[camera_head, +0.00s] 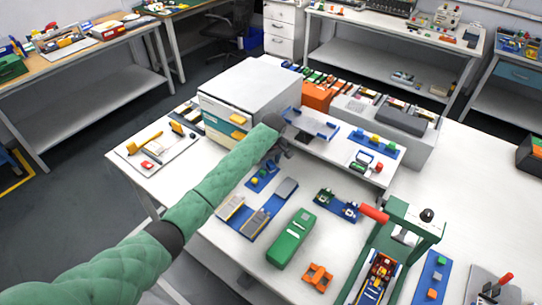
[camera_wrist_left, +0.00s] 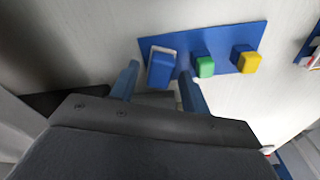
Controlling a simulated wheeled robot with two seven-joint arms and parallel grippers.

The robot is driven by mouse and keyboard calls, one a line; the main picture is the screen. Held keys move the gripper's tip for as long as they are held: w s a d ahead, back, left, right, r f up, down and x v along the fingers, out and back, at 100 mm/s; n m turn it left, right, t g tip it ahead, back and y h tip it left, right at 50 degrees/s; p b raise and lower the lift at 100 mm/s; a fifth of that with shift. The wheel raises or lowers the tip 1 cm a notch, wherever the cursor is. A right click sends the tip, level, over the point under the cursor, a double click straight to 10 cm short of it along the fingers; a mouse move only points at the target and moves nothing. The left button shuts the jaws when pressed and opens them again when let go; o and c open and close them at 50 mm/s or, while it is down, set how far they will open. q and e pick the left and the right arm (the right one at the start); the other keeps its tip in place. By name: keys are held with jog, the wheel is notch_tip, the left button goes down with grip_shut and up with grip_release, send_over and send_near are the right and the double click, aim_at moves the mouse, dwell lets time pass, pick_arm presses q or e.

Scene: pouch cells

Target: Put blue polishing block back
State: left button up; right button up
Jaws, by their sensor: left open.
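The blue polishing block (camera_wrist_left: 161,69) stands at the left end of a blue mat (camera_wrist_left: 222,38) in the left wrist view, with a pale rim along its top. A green block (camera_wrist_left: 204,66) and a yellow block (camera_wrist_left: 246,60) stand beside it on the same mat. My left gripper (camera_wrist_left: 160,73) is open, its two blue fingers on either side of the blue block. I cannot tell whether they touch it. In the head view my left gripper (camera_head: 281,152) is at the upper end of a small blue mat (camera_head: 262,177), and hides the blue block. My right gripper is out of view.
A white cabinet (camera_head: 250,92) stands behind the gripper, and a raised white shelf (camera_head: 335,155) lies to its right. A green box (camera_head: 291,238), an orange part (camera_head: 318,277) and a green press (camera_head: 415,228) stand nearer.

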aim_at(271, 164)
pick_arm(q)
jog(key=shift+r, duration=0.35)
jog(key=r+b, duration=0.1)
jog(key=r, duration=0.1)
jog(key=r+b, duration=0.1)
jog(key=r, duration=0.1)
jog(key=shift+s+d+r, duration=0.1)
jog(key=shift+s+d, duration=0.05)
jog(key=shift+s, duration=0.05)
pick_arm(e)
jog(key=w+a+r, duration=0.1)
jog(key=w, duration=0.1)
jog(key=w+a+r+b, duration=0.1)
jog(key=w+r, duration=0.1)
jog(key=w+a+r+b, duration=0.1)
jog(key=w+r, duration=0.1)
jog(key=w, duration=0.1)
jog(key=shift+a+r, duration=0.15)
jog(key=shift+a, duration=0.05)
pick_arm(q)
notch_tip(271, 164, up, 7)
jog(key=shift+s+d, duration=0.15)
jog(key=shift+s, duration=0.15)
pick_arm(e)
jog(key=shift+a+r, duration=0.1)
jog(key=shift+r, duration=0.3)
